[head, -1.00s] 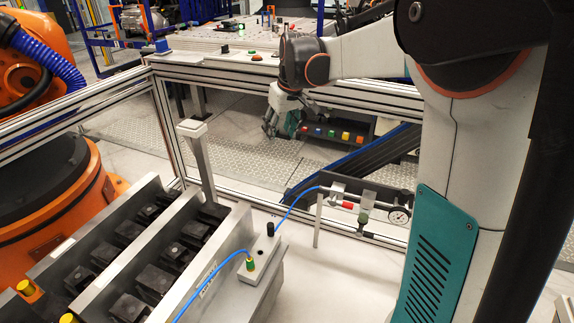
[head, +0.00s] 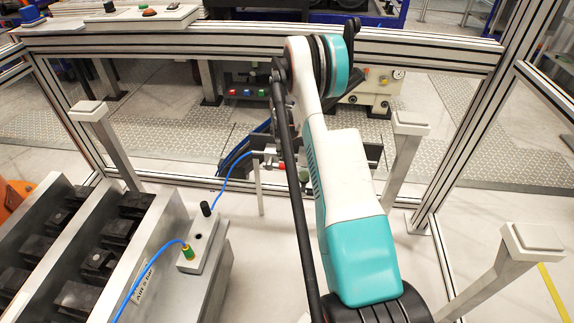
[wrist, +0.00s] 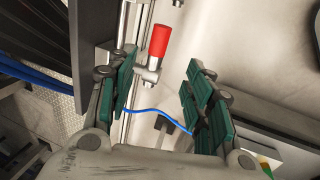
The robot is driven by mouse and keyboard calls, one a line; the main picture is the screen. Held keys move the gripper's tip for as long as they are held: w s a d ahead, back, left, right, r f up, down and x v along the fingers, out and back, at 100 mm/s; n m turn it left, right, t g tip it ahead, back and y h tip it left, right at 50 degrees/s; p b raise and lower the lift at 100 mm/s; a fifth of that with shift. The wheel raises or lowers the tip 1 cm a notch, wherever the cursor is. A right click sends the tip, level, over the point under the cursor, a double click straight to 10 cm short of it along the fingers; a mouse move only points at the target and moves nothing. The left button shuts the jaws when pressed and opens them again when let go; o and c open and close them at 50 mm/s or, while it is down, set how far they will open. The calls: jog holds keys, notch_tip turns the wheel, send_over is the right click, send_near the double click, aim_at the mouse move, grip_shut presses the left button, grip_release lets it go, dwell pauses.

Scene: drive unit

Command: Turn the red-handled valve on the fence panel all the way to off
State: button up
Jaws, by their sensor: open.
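The valve's red handle (wrist: 159,40) shows in the wrist view, upright in the picture above a metal valve body (wrist: 148,74). My gripper (wrist: 160,68) is open, its green-padded fingers spread to the left and right. The handle shows beyond the fingertips, between them but nearer the left finger; nothing is gripped. Whether a finger touches the valve body I cannot tell. In the head view only a small red bit of the handle (head: 281,166) shows beside my arm.
A blue hose (head: 232,180) runs to the valve from a block with a black knob (head: 206,208). A thin post (head: 258,186) stands just left of the valve. Fence rails (head: 420,48) and grey posts (head: 403,150) surround the area. Racks of dark blocks (head: 97,262) stand at the left.

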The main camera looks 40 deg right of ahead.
aim_at(286, 165)
jog(key=b+x, duration=0.5)
jog(key=x, duration=0.9)
jog(key=shift+s, duration=0.1)
grip_shut()
